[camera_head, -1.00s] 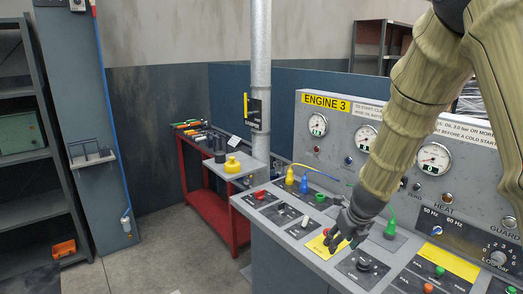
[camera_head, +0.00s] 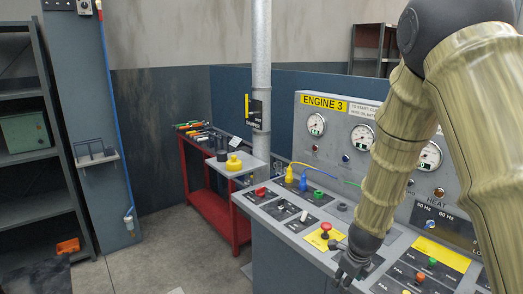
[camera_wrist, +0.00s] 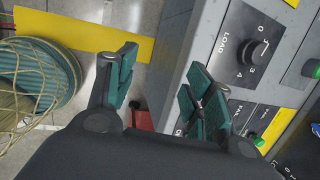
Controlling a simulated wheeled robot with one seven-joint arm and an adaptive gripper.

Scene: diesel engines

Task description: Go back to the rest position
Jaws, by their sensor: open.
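My gripper (camera_head: 350,268) hangs over the front edge of the grey control desk (camera_head: 290,236), low in the head view. In the wrist view my gripper (camera_wrist: 160,88) has its teal-padded fingers spread apart with nothing between them. The desk's side and its LOAD knob (camera_wrist: 253,51) lie to the right of the fingers there. A red mushroom button (camera_head: 325,229) on a yellow plate stands just behind and left of my gripper in the head view. My arm hides part of the desk and its gauges.
The ENGINE 3 panel (camera_head: 340,130) stands behind the desk. A red tool cart (camera_head: 211,207) and a grey pipe (camera_head: 262,70) are further back. Floor left of the desk is clear.

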